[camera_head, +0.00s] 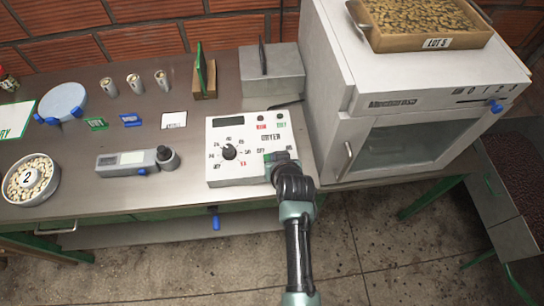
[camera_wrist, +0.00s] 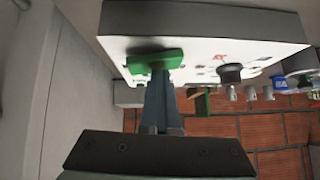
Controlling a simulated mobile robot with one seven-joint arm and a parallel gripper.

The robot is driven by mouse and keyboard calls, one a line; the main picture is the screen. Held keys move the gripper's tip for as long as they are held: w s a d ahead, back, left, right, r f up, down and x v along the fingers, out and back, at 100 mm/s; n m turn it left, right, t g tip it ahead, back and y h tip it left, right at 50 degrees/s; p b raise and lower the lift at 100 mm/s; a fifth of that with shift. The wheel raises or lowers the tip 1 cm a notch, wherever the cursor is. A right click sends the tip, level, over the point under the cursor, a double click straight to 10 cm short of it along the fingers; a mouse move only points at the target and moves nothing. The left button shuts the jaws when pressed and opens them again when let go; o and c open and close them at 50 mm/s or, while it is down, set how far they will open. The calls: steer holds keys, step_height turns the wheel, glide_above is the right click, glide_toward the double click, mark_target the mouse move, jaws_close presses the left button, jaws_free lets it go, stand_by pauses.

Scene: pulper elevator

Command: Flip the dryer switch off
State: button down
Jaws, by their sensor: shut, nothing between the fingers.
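The dryer control box (camera_head: 222,176) is a white box with a dark screen, a round black dial (camera_head: 229,152) and "DRYER" lettering. It stands near the table's front edge. The green switch (camera_head: 269,157) is on its right part, mostly covered by my gripper (camera_head: 280,160). In the wrist view the white panel (camera_wrist: 200,22) shows tilted, with the green switch (camera_wrist: 135,60) standing on it. My gripper (camera_wrist: 158,72) is shut, its fingertips at the green switch, seemingly touching it. I cannot read the switch's position, as the fingers hide part of its surroundings.
A white oven-like dryer (camera_head: 345,110) with a glass door stands close on the right, a tray of beans (camera_head: 432,43) on top. A grey handheld meter (camera_head: 125,163) and a bowl of beans (camera_head: 52,178) lie left. A grey box (camera_head: 272,92) is behind.

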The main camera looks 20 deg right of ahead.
steer(key=shift+s+d, duration=0.1)
steer(key=shift+d, duration=0.25)
steer(key=shift+r, duration=0.1)
steer(key=r+p, duration=0.2)
steer(key=r, duration=0.1)
steer(key=r+p, duration=0.1)
steer(key=shift+w+a+r, duration=0.15)
steer(key=shift+w+a, duration=0.1)
steer(key=shift+a, duration=0.05)
steer(key=a+v, duration=0.2)
steer(key=v, duration=0.7)
steer(key=shift+s+b, duration=0.25)
steer(key=shift+b, duration=0.1)
steer(key=shift+r, duration=0.1)
